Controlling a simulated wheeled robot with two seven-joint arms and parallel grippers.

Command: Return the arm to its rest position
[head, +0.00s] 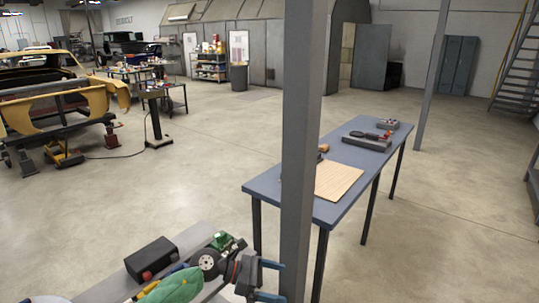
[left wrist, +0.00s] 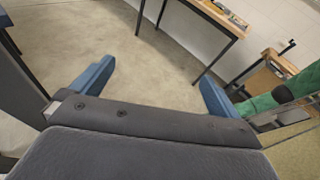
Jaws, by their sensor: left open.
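My left gripper (head: 273,281) is low in the middle of the head view, its two blue fingers spread and pointing right beside a grey post. In the left wrist view the gripper (left wrist: 157,72) shows both blue fingers apart, with only bare floor between them. It holds nothing. My right gripper is in neither view.
The grey post (head: 301,150) stands close by the gripper. A blue table (head: 263,186) with a wooden board (head: 337,181) stands behind the post.

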